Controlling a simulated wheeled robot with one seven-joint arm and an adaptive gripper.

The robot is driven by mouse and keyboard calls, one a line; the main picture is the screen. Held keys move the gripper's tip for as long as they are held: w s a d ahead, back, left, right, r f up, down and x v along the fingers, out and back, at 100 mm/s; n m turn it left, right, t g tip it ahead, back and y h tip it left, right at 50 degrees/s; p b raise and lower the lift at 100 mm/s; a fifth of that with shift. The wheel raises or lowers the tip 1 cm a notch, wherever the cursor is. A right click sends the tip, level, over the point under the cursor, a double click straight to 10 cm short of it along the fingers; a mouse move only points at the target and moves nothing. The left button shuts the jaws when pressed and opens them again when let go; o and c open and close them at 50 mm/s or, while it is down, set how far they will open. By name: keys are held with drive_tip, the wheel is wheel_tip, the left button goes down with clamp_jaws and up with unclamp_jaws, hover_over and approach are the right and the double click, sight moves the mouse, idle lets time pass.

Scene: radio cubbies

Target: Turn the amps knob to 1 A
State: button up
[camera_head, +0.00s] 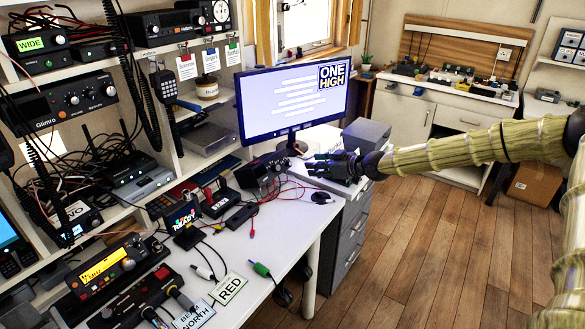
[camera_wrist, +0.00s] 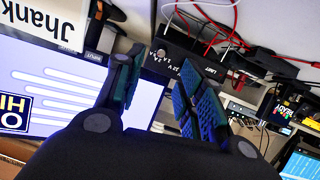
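A black box with white front lettering (camera_head: 262,172) stands on the desk below the monitor. In the wrist view its dark panel (camera_wrist: 182,52) shows beyond my fingers, with "LIMIT" and other small print partly legible. A small pale round part (camera_wrist: 161,54) sits on that panel; I cannot tell whether it is the amps knob or read its setting. My gripper (camera_head: 318,166) is just right of the box, fingers pointing left towards it. In the wrist view my gripper (camera_wrist: 161,62) is open, with nothing between its fingers. The fingers hide part of the panel.
The monitor (camera_head: 292,98) stands close behind my gripper. Red, black and white leads (camera_head: 300,187) lie around the box. A mouse (camera_head: 323,197) sits at the desk's right end, and RED (camera_head: 229,290) and BEAM NORTH (camera_head: 194,314) cards lie in front.

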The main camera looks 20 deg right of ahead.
sight(291, 164)
drive_tip(key=shift+a+p+x, duration=0.15)
drive_tip(key=shift+p+x, duration=0.05)
drive_tip(key=shift+x, duration=2.55)
drive_tip(key=shift+a+p+x, duration=0.1)
drive_tip(key=shift+p+x, duration=0.1)
drive_tip(key=shift+x, duration=2.5)
drive_tip(key=shift+s+r, duration=0.1)
drive_tip(key=shift+c, duration=0.2)
clamp_jaws()
